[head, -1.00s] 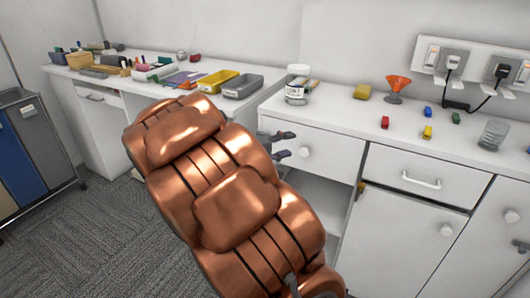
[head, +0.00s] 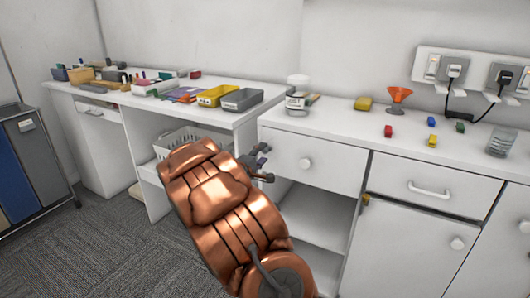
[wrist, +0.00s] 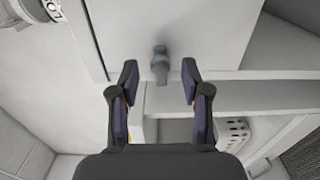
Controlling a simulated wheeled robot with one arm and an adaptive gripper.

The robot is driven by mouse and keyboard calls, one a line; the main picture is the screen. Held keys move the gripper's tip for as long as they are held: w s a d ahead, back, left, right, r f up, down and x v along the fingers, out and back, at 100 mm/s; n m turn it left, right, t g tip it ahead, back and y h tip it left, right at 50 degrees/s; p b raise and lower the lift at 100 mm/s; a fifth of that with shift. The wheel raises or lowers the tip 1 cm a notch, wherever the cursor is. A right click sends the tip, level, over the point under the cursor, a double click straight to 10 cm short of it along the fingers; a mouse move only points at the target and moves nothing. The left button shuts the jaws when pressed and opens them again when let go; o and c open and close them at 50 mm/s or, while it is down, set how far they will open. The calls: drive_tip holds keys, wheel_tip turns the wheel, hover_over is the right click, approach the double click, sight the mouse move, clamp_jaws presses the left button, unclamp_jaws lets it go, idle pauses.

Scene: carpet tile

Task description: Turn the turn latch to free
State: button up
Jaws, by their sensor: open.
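The turn latch (wrist: 160,64) shows in the wrist view as a small grey knob with a short grip on a pale panel. Its grip looks roughly upright in that picture. My gripper (wrist: 160,82) is open, with one dark finger on each side of the latch in the picture. The fingers look apart from it, and nothing is between them. In the head view my gripper (head: 264,164) is by the left end of the right-hand cabinet. I cannot make out the latch there.
The cabinet's drawer (head: 330,170) has a round knob. Below it is an open shelf space (head: 315,215). A labelled jar (head: 297,100) stands on the counter above. A white basket (head: 180,143) sits under the left desk, which holds trays and small items. Carpet is clear at lower left.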

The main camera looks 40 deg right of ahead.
drive_tip(key=shift+x, duration=1.3)
clamp_jaws()
